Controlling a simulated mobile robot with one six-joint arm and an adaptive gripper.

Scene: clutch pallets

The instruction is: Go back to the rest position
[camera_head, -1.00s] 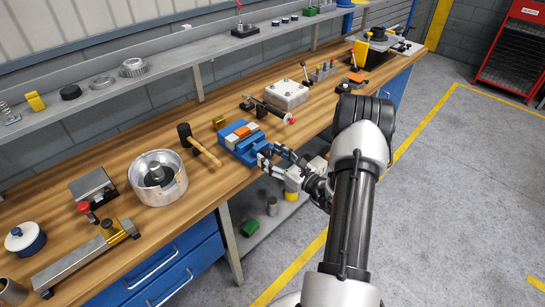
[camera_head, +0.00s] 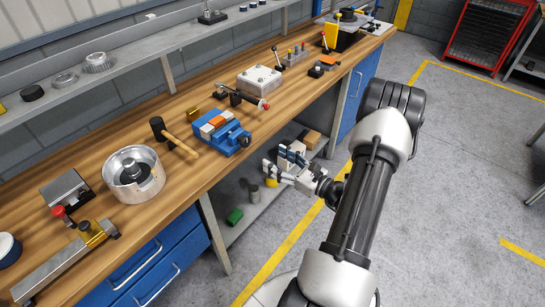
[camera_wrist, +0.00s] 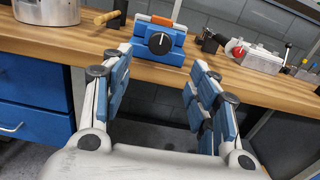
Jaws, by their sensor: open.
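My gripper (camera_head: 276,165) is open and empty, in the air in front of the workbench's front edge. In the wrist view its two blue-padded fingers (camera_wrist: 160,95) stand wide apart with nothing between them. A blue vise-like device (camera_head: 222,132) with an orange and white top sits on the wooden bench (camera_head: 205,180), beyond the gripper and apart from it. In the wrist view the blue device (camera_wrist: 158,43) shows a black knob facing me.
A lower shelf (camera_head: 235,225) holds a green block and small cylinders. Open floor (camera_head: 460,180) lies to the right.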

